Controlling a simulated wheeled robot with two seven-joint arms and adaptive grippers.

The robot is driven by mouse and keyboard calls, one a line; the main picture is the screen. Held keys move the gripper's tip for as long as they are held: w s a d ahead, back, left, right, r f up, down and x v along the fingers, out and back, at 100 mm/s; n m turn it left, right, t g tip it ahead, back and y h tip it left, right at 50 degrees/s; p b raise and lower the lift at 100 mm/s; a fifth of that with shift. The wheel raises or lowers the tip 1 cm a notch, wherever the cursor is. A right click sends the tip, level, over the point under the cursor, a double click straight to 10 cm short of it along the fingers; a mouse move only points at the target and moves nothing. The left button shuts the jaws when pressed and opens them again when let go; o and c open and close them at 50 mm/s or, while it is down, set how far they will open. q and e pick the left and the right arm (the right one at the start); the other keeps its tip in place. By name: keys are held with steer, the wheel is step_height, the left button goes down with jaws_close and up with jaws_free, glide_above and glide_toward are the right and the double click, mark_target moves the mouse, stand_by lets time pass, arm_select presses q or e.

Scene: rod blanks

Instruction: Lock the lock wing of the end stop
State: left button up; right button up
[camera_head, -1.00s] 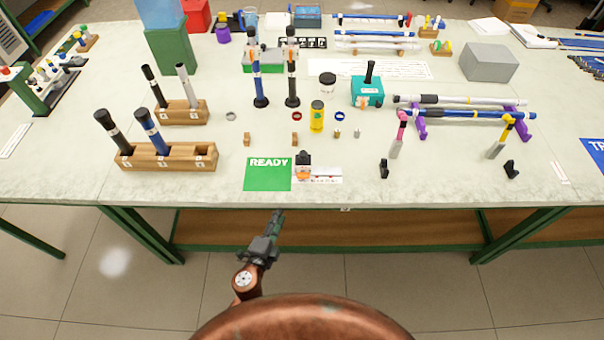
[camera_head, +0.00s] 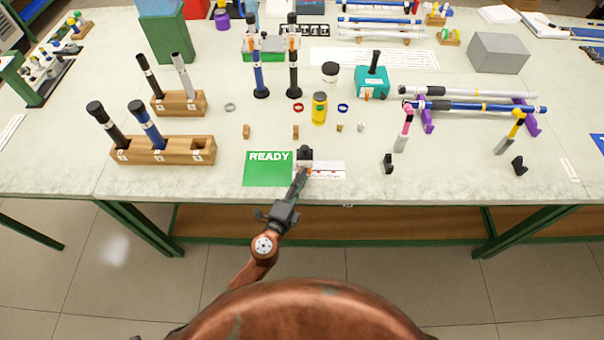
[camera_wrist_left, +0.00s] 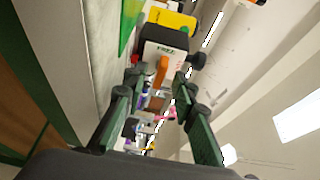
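The end stop (camera_head: 305,154) is a small dark block at the table's front edge, beside the green READY card. In the left wrist view the end stop (camera_wrist_left: 165,38) shows a black top and a pale face marked FREE. Its orange lock wing (camera_wrist_left: 161,72) sticks out from that face. In the head view my left gripper (camera_head: 301,175) reaches the end stop from the front and hides part of it. In the wrist view the left gripper (camera_wrist_left: 157,80) is open, its green fingers on either side of the wing. Contact cannot be told. My right gripper is not in view.
The READY card (camera_head: 268,168) lies left of the end stop, and a white scale strip (camera_head: 328,170) lies to its right. A wooden block with rods (camera_head: 165,157) stands at the left. A yellow bottle (camera_head: 319,109) and small parts stand behind. A black bracket (camera_head: 388,164) is farther right.

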arm_select(q)
steer(key=shift+w+d, duration=0.2)
steer(key=shift+w, duration=0.2)
steer(key=shift+w+d, duration=0.1)
steer(key=shift+w, duration=0.2)
steer(key=shift+c, duration=0.4)
jaws_close()
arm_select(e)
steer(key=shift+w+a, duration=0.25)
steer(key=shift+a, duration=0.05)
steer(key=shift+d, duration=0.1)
